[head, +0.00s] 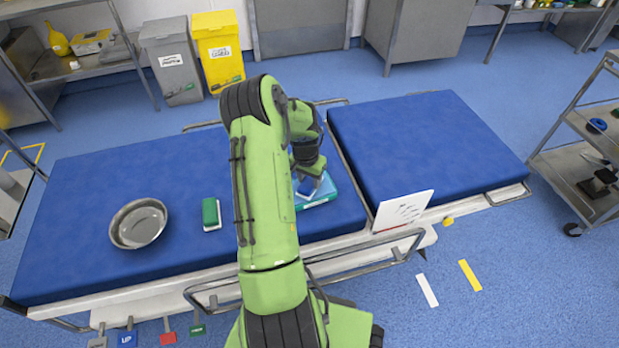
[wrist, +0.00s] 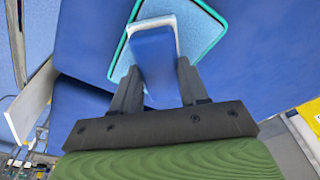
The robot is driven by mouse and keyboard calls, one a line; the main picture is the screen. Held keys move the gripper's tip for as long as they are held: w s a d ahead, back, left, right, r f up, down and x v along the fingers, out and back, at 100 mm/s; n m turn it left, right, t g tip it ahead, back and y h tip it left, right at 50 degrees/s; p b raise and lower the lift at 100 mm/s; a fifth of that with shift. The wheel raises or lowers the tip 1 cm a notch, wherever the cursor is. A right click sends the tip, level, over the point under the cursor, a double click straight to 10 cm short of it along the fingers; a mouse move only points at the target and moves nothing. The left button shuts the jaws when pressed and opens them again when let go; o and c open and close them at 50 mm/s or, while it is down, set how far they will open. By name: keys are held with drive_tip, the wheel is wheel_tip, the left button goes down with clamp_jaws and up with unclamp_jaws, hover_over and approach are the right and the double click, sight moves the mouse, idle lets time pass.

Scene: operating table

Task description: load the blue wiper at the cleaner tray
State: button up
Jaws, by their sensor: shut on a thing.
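The blue wiper (head: 308,187) is a small block with a blue top and a white layer beneath. My gripper (head: 312,178) is shut on it; in the wrist view the wiper (wrist: 155,62) sits between the two dark fingers (wrist: 158,85). The cleaner tray (head: 327,194) is teal-rimmed with a light blue inside and lies on the operating table. In the wrist view the tray (wrist: 212,18) shows around and beneath the wiper. I cannot tell whether the wiper touches the tray floor. My arm hides part of the tray in the head view.
A green wiper (head: 211,213) and a round metal bowl (head: 138,222) lie on the blue operating table (head: 90,185), left of my arm. A white sign (head: 403,211) stands at the table's front edge, right of the tray. The right table section is clear.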

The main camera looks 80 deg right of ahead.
sight(310, 181)
drive_tip(key=shift+r+p, duration=2.15)
drive_tip(key=shift+r, duration=1.3)
